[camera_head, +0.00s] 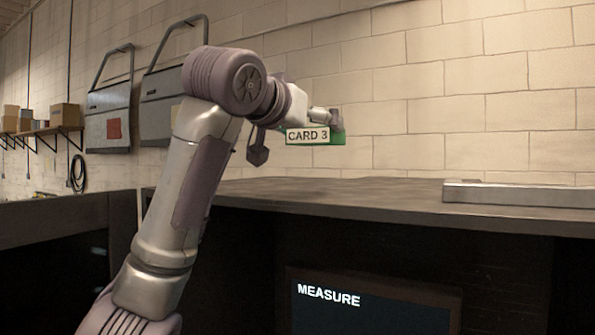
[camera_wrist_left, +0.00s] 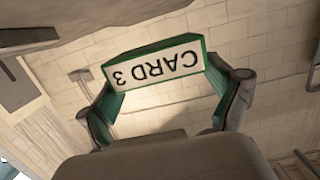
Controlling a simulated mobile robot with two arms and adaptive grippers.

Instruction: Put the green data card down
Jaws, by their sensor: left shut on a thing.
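The green data card (camera_head: 338,139) has a white label reading CARD 3. In the head view it is up in the air above the bench top (camera_head: 330,190), in front of the brick wall. My left gripper (camera_head: 325,122) is shut on the card. In the left wrist view the card (camera_wrist_left: 155,66) shows its label upside down, and the two fingers of my left gripper (camera_wrist_left: 168,108) are on either side of it. My right gripper is in neither view.
A flat grey metal bar or plate (camera_head: 520,194) lies on the bench top at the right. A dark screen reading MEASURE (camera_head: 370,308) is below the bench edge. Door-like panels (camera_head: 110,115) hang on the wall at left, beside a shelf with boxes (camera_head: 65,115). The middle of the bench top looks clear.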

